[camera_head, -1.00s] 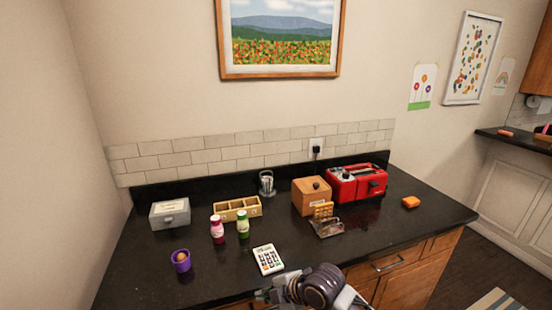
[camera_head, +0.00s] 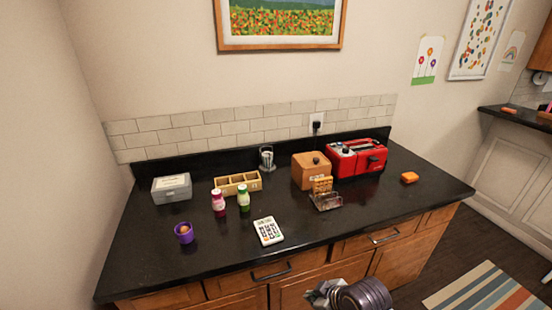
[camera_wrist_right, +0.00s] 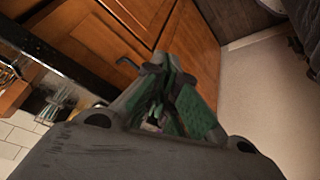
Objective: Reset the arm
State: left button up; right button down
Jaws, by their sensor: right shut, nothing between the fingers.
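My right gripper (camera_head: 322,294) is at the bottom of the head view, in front of the wooden cabinet fronts and below the counter's front edge. In the right wrist view its fingers (camera_wrist_right: 160,100) are together, with nothing held between them. It touches nothing that I can see. My left gripper is in neither view.
The black counter (camera_head: 150,250) holds a calculator (camera_head: 268,231), a purple cup (camera_head: 184,233), two bottles, a grey box (camera_head: 172,188), a wooden tray, a toast rack (camera_head: 326,201), a wooden box and a red toaster (camera_head: 357,157). Drawer handles (camera_head: 383,237) stick out. A striped rug (camera_head: 485,292) lies right.

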jog(key=s+d+f+m+g+h, duration=0.2)
jog(key=s+d+f+m+h, duration=0.1)
jog(key=s+d+m, duration=0.75)
notch_tip(320, 180, down, 33)
jog(key=s+d+n+g, duration=0.1)
jog(key=s+n, duration=0.1)
jog(key=n, duration=0.1)
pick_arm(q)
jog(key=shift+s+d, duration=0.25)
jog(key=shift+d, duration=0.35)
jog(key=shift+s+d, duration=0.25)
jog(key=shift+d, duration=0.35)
pick_arm(e)
jog(key=s+d+f, duration=0.2)
jog(key=s+f, duration=0.8)
jog(key=s, duration=0.1)
jog(key=s+d+f+g, duration=0.1)
jog(key=s+d+f, duration=0.1)
jog(key=s+f, duration=0.7)
jog(key=shift+s+f+h, duration=0.3)
jog(key=shift+s+f, duration=0.1)
jog(key=shift+s, duration=0.45)
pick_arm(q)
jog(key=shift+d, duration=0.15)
